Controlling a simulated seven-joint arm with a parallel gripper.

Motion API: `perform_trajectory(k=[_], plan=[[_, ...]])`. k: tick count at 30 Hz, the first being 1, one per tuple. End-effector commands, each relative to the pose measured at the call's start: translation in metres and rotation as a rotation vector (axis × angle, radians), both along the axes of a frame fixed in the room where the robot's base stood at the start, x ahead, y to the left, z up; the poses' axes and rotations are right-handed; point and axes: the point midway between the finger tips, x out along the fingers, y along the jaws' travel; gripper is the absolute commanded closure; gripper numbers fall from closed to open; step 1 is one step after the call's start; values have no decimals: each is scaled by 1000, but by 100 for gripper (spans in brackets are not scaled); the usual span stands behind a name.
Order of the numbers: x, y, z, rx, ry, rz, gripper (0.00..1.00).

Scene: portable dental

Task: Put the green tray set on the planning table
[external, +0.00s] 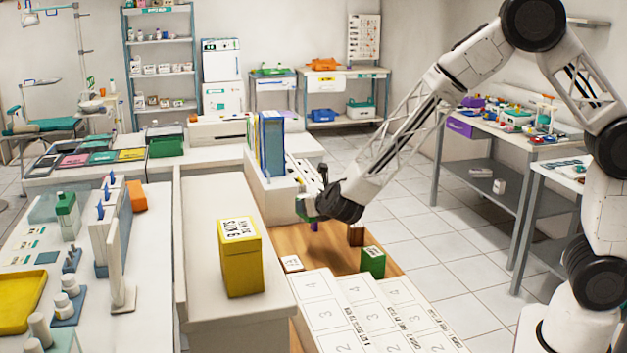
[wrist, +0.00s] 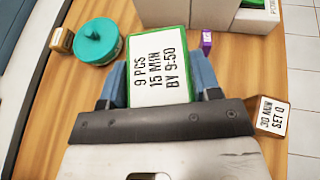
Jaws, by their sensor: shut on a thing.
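In the wrist view, my gripper (wrist: 160,90) has its blue fingers on both sides of a green-edged block (wrist: 160,60). Its white top label reads "9 PCS 15 MIN BY 9:50". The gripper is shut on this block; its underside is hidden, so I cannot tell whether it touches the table. In the external view, my gripper (external: 312,203) is over the far part of the wooden table (external: 325,251), beside the blue binders. Another green block (external: 372,262) with a white label stands on that wood, near white numbered grid sheets (external: 335,312).
A teal round container (wrist: 97,41) and a small brown block (wrist: 62,40) are left of the held block. A purple piece (wrist: 206,41) is right of it. A brown "SET D" block (wrist: 272,116) is further right. A yellow box (external: 240,258) stands on the adjacent pale counter.

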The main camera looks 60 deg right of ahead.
Motion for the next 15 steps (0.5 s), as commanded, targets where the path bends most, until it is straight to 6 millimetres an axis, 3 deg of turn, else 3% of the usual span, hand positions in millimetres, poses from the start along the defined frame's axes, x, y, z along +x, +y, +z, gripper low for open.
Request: perform_trajectory(k=[15], plan=[[28, -6, 34, 0, -4, 110, 72]])
